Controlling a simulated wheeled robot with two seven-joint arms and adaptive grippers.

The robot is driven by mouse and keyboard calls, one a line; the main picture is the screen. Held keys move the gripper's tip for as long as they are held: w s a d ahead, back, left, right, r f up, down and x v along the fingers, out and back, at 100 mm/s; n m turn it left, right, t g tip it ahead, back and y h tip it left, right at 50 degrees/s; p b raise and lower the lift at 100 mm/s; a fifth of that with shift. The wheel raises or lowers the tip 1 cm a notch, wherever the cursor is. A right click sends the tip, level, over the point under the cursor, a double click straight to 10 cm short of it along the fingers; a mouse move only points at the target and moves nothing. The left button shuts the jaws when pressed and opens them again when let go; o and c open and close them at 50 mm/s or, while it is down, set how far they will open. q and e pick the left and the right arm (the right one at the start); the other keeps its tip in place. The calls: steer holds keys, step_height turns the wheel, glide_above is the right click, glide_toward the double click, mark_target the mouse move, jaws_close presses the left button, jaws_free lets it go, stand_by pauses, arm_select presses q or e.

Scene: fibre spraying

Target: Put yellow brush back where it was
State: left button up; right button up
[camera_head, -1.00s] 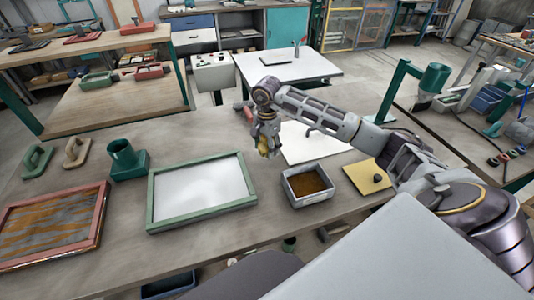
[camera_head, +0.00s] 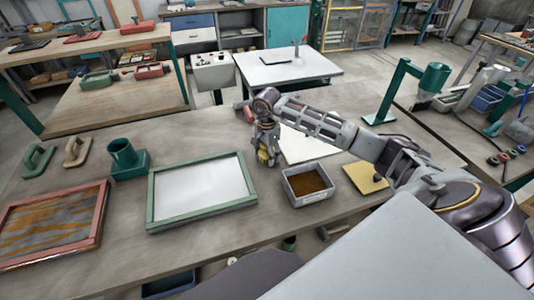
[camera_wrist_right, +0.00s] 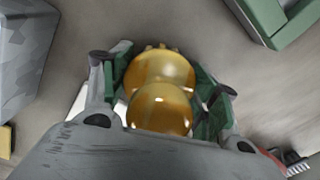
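The yellow brush (camera_wrist_right: 160,95) shows in the right wrist view as a glossy, rounded yellow handle between the green-padded fingers of my right gripper (camera_wrist_right: 163,95). The fingers press on it from both sides. In the head view my right gripper (camera_head: 266,150) points down over the table, with the yellow brush (camera_head: 263,156) low between its fingers. It is between the green-framed screen and the grey box. I cannot tell whether the brush touches the table; its lower end is hidden. My left gripper is not in view.
A green-framed screen (camera_head: 150,205) lies left of the gripper. A grey box with brown contents (camera_head: 293,199) stands to the right, beside a yellow board (camera_head: 362,177). A white sheet (camera_head: 297,148) lies behind. A green cup-shaped holder (camera_head: 121,152) stands at left. Bare tabletop (camera_head: 275,205) lies in front.

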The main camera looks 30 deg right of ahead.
steer(key=shift+o, duration=1.3)
steer(key=shift+r, duration=0.1)
steer(key=shift+r+b, duration=0.35)
steer(key=shift+r, duration=5.7)
